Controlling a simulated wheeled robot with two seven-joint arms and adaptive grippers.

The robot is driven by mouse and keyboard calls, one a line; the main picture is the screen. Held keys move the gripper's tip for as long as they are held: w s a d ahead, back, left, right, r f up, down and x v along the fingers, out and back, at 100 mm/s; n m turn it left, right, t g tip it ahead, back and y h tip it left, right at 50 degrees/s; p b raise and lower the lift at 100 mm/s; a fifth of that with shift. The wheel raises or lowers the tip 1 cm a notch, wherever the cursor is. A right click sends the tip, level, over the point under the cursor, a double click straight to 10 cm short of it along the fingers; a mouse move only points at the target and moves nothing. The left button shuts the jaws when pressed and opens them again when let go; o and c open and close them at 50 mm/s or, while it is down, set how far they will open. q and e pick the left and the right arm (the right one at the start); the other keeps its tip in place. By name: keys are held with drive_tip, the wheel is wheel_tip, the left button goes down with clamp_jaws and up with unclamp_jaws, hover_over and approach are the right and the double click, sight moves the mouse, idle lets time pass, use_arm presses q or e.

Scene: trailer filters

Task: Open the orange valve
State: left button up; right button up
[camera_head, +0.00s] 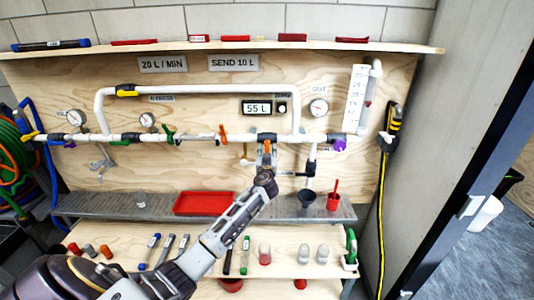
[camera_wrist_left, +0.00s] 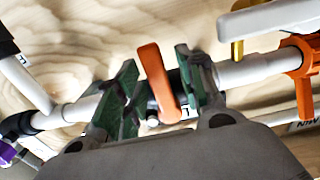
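An orange valve handle (camera_head: 267,146) is on the white pipe below the 55 L display in the head view. In the left wrist view the same orange handle (camera_wrist_left: 156,80) stands between the two green-padded fingers. My left gripper (camera_head: 266,159) reaches up to it from below. The left wrist view shows my left gripper (camera_wrist_left: 156,62) open, with its fingers apart on either side of the handle and gaps visible. A second orange valve (camera_head: 222,133) is further left on the pipe, and it also shows at the right of the left wrist view (camera_wrist_left: 303,75). My right gripper is not in view.
A green valve (camera_head: 169,135) and a purple one (camera_head: 340,144) are on the same pipe. Below are a metal shelf with a red tray (camera_head: 203,203), a dark cup (camera_head: 307,198) and a red cup (camera_head: 333,202). A yellow-black tool (camera_head: 389,128) hangs at the right.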

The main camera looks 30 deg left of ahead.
use_arm(q)
drive_tip(key=shift+c, duration=0.4)
clamp_jaws()
